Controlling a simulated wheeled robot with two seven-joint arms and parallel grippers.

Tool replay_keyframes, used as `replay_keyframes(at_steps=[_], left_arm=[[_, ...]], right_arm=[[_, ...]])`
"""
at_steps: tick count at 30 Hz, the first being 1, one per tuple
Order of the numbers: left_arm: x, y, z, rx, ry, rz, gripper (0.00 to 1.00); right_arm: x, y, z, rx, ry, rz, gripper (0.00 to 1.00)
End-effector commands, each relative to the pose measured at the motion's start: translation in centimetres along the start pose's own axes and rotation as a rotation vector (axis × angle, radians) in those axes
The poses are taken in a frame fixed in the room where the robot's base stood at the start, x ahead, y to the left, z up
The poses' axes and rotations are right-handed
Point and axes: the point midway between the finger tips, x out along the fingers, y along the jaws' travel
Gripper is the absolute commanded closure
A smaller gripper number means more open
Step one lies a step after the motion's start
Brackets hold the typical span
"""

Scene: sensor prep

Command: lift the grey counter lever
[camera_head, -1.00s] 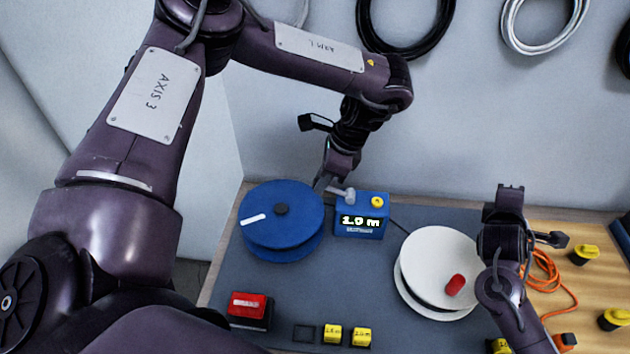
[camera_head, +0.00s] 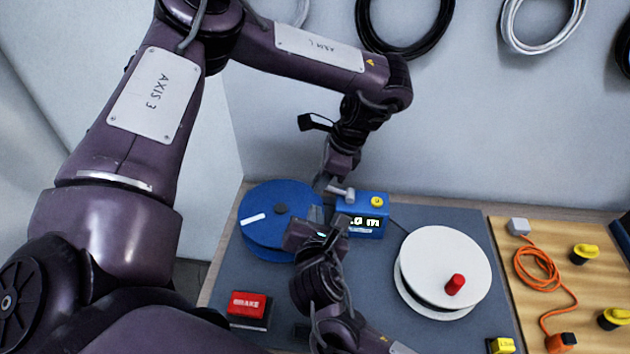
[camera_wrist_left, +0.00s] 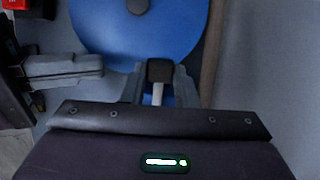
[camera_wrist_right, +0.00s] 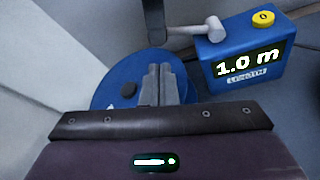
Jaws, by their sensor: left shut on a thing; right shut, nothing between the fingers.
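The blue counter (camera_head: 372,230) stands at the back of the grey mat. It has a yellow button on top and its display reads 1.0 m in the right wrist view. The grey lever (camera_wrist_right: 192,32) sticks out to the left from the counter's top corner. My left gripper (camera_head: 323,187) is shut on the lever's outer end; in the left wrist view its fingers (camera_wrist_left: 158,88) close around a light stem. My right gripper (camera_head: 335,224) is shut and empty, in front of the counter and below the lever, covering part of the display in the head view.
A blue reel (camera_head: 265,237) stands left of the counter, close to both grippers. A white reel (camera_head: 440,262) with a red knob stands to the right. A red brake block (camera_head: 248,305) lies front left. A wooden board (camera_head: 545,235) with an orange cable is at the right.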

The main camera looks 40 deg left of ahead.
Motion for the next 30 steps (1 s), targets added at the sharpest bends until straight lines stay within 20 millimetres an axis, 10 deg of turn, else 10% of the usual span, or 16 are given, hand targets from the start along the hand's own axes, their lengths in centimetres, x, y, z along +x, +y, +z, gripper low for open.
replay_keyframes(at_steps=[12,30], left_arm=[[0.0,0.0,0.0,-0.001,-0.001,0.0,1.0],[0.1,0.0,0.0,0.0,-0.002,0.001,1.0]], right_arm=[[5.6,0.0,0.0,0.003,0.0,0.0,1.0],[5.6,-0.1,1.2,0.057,-0.002,0.019,1.0]])
